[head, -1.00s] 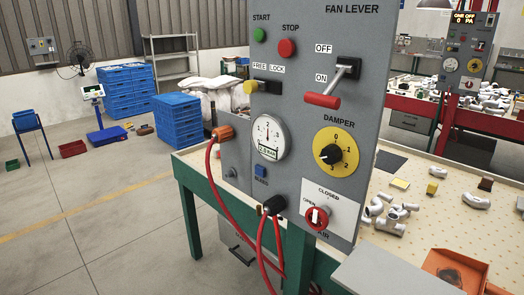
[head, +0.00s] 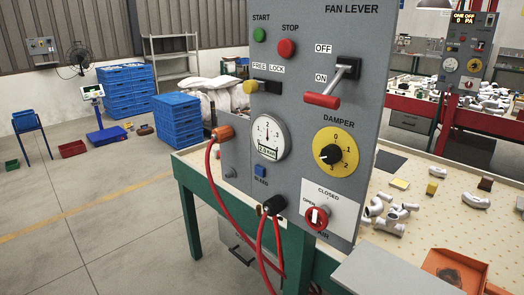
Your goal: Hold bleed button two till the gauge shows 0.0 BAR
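A grey control panel (head: 302,100) stands upright close in front of me in the head view. A blue button (head: 260,170) marked BLEED sits low on its left part; no number on it is legible. Just above is a round white gauge (head: 268,132) with a dark needle pointing about upward. The small readout in the gauge is too blurred to read with certainty. Neither of my grippers is in view, and nothing is seen touching the button.
The panel also carries a red fan lever (head: 322,101), a yellow damper dial (head: 337,152) and a red air valve (head: 317,216). Red hoses (head: 224,190) hang at its lower left. Castings lie on the pegboard table (head: 425,215) at right. Open floor lies left.

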